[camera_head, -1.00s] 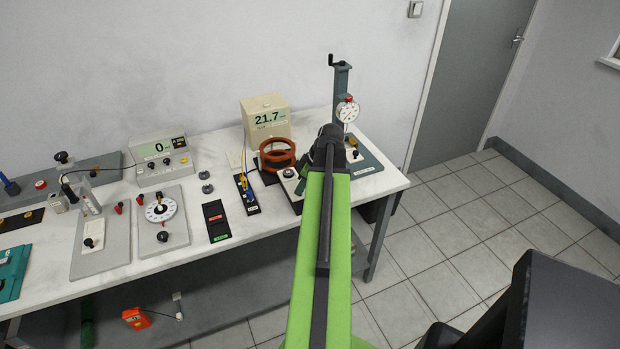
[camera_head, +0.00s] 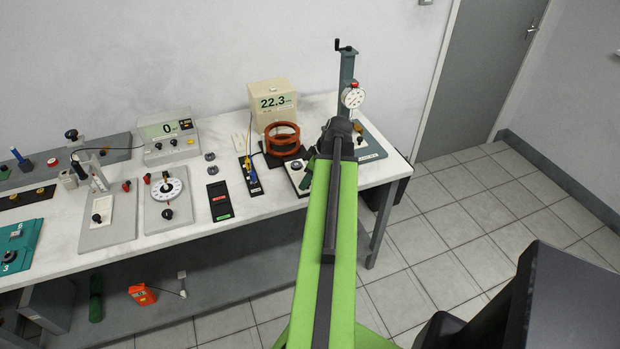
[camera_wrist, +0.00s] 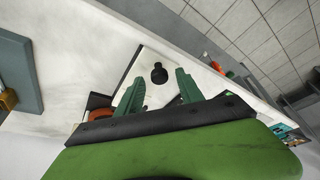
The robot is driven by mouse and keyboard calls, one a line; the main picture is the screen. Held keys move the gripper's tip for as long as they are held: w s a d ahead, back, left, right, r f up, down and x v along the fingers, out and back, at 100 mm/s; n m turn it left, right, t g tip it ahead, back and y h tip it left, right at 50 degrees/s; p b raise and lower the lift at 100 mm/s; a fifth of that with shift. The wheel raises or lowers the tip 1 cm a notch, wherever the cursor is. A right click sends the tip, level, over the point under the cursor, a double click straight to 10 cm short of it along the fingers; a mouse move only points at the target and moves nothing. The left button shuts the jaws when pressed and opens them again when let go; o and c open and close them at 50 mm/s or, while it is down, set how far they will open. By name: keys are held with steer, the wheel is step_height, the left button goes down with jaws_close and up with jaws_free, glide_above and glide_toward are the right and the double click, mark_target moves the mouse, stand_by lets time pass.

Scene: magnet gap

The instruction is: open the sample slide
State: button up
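A white plate with a black knob (camera_wrist: 159,73) shows in the wrist view, and I take it to be the sample slide, though no label is readable. The same white-topped unit (camera_head: 297,166) sits on the bench beside the orange-brown coil rings (camera_head: 282,138), partly hidden by my arm. My gripper (camera_wrist: 160,80) has two green fingers spread apart. The knob shows in the gap between and beyond them, and nothing is held. I cannot tell how far above the plate the fingertips are. In the head view my wrist hides the fingers.
A beige meter (camera_head: 271,103) reading 22.3 stands behind the rings. A dial gauge on a stand (camera_head: 352,98) is just right of my wrist. A black strip with blue and yellow parts (camera_head: 250,176) lies to the left. The bench's front edge runs below my arm.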

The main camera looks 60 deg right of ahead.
steer(key=p+v, duration=1.6)
steer(key=v, duration=0.1)
steer(key=shift+r, duration=0.25)
steer(key=shift+s, duration=0.1)
